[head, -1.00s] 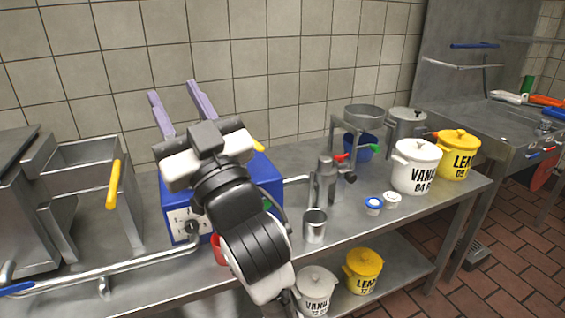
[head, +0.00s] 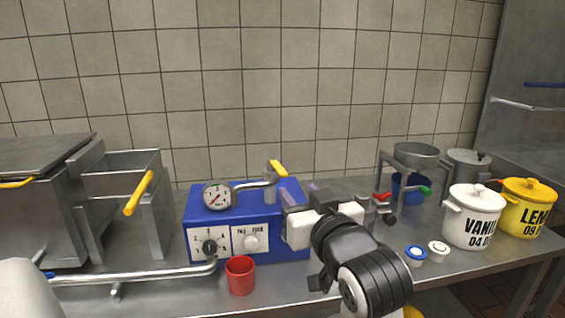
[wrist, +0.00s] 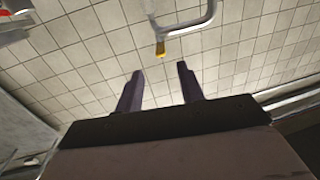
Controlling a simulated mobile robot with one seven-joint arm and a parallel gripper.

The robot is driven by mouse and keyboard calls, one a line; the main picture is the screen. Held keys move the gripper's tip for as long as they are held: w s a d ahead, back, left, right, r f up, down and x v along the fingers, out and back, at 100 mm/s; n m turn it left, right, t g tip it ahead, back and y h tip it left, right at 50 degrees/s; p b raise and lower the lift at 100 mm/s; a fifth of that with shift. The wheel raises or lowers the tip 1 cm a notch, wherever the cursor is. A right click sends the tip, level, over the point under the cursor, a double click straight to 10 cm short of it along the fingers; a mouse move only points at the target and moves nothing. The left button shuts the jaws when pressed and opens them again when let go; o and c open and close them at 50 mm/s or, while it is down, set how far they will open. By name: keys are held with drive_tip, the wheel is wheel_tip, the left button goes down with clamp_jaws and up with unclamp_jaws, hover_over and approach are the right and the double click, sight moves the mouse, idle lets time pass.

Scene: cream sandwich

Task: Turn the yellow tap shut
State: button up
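The yellow tap (head: 278,168) is a small lever at the top of a grey pipe on the blue machine (head: 196,206). In the head view the lever slants down to the right. My gripper (head: 302,192) is just right of it and lower in the picture, its purple fingers partly hidden behind the white gripper body. In the wrist view my gripper (wrist: 160,70) has its two fingers apart with nothing between them. A yellow tip (wrist: 160,49) on a bent grey pipe shows beyond the fingertips, in line with the gap. I see no contact.
A gauge (head: 217,195) stands on the machine, and a red cup (head: 240,276) is in front. Another yellow handle (head: 138,193) is at the steel vat on the left. Red (head: 382,196) and green (head: 425,190) levers, lids and labelled pots (head: 472,215) are at right.

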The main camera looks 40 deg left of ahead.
sight(282, 170)
drive_tip(key=shift+w+a+r+p, duration=0.15)
drive_tip(key=shift+w+a+p, duration=0.2)
drive_tip(key=shift+p, duration=1.35)
drive_tip(key=shift+w+a+r+p, duration=0.15)
drive_tip(key=shift+a+p, duration=0.3)
drive_tip(key=shift+p, duration=1.2)
drive_tip(key=x, duration=0.5)
drive_tip(key=p+x, duration=0.1)
drive_tip(key=x, duration=0.2)
drive_tip(key=shift+w+a+f, duration=0.1)
drive_tip(key=shift+a+f, duration=0.05)
drive_tip(key=shift+f, duration=0.15)
drive_tip(key=shift+c, duration=0.5)
clamp_jaws()
